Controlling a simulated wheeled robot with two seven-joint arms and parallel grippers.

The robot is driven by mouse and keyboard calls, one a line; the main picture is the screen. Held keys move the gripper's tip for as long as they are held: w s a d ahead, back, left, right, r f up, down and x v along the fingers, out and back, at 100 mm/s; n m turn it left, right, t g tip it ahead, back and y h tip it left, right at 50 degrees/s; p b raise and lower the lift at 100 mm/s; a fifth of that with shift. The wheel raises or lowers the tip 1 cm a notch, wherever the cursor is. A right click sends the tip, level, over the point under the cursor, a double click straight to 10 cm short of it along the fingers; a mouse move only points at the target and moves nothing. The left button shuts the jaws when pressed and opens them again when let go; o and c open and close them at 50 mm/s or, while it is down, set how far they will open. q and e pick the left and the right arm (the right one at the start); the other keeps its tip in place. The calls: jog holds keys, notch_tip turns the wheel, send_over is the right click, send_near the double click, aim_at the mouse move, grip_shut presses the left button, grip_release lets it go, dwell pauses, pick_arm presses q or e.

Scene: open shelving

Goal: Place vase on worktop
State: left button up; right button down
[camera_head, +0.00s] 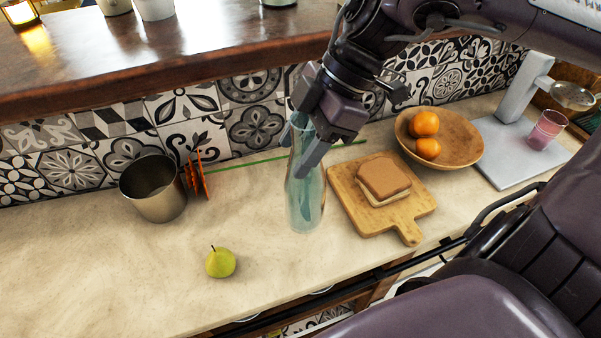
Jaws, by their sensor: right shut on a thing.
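The vase (306,207) is tall, clear bluish glass, and stands upright at the middle of the worktop (110,265). Its base appears to rest on the worktop or be very close above it; I cannot tell which. My right gripper (302,158) comes down from above and is shut on the vase at its upper part, hiding some of the neck. My left gripper is not in view.
A wooden board (410,228) with a sandwich (382,180) lies close right of the vase. A wooden bowl (465,148) holds oranges. A pear (220,262), a metal pot (155,190) and an orange rack (196,178) are left. A shelf (200,55) overhangs behind.

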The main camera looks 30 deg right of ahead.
notch_tip(320, 180, down, 7)
dwell(0.4)
jog(key=shift+f, duration=0.1)
jog(key=c, duration=0.6)
grip_release()
jog(key=shift+f, duration=0.1)
